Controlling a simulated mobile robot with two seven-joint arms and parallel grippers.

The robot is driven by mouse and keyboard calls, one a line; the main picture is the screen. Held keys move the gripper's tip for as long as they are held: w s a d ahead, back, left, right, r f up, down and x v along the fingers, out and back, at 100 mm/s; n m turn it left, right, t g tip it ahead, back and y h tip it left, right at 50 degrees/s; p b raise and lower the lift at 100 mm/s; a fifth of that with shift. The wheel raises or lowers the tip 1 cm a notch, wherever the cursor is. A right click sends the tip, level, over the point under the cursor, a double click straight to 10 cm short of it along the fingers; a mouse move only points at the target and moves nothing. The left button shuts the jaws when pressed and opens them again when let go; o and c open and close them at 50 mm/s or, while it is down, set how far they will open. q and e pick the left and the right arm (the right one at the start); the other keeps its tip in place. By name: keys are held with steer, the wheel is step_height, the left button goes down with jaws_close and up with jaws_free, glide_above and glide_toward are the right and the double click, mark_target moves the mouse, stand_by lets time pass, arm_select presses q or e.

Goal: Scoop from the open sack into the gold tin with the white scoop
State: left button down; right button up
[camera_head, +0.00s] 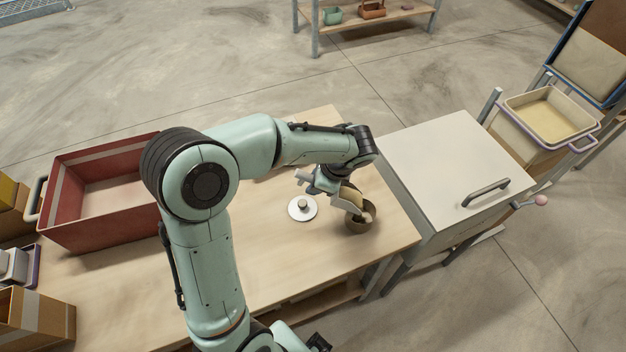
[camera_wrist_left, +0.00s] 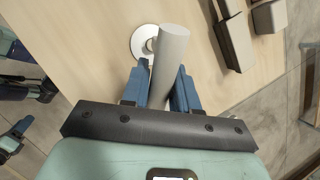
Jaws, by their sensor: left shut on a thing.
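My left gripper (camera_head: 318,182) is shut on the pale handle of the white scoop; the handle (camera_wrist_left: 170,55) stands between its blue fingers (camera_wrist_left: 160,88) in the left wrist view. In the head view the scoop's pale head (camera_head: 347,203) is tilted over the gold tin (camera_head: 361,224), a round brownish container near the table's right end. Pale matter shows at the tin's mouth; whether it is scoop or feed I cannot tell. I cannot make out the open sack for certain. Blue and dark parts at the left wrist view's edge may be my right gripper (camera_wrist_left: 18,134); its jaws are unclear.
A white lid with a knob (camera_head: 302,208) lies on the wooden table (camera_head: 275,255) left of the tin. A red crate (camera_head: 110,225) stands at left, a tan striped container (camera_head: 38,318) at lower left. A white cabinet (camera_head: 450,165) adjoins the table's right end.

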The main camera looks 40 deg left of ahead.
arm_select(q)
steer(key=shift+w+d+r+g+y+p, duration=0.5)
steer(key=shift+w+d+r+y+p, duration=0.15)
steer(key=shift+d+r+p, duration=0.2)
steer(key=shift+w+d+r+g+y+p, duration=0.55)
steer(key=shift+d+r+y+p, duration=0.25)
steer(key=shift+p, duration=0.35)
arm_select(e)
steer(key=w+r, duration=0.4)
steer(key=r, duration=0.1)
steer(key=shift+w+r+t, duration=0.3)
steer(key=shift+w, duration=0.1)
arm_select(q)
steer(key=shift+w+d+r+m+g+y+p, duration=0.25)
steer(key=shift+w+r+m+y+p, duration=0.05)
steer(key=shift+y+p, duration=0.05)
arm_select(e)
steer(key=shift+w+r, duration=0.45)
steer(key=shift+w, duration=0.1)
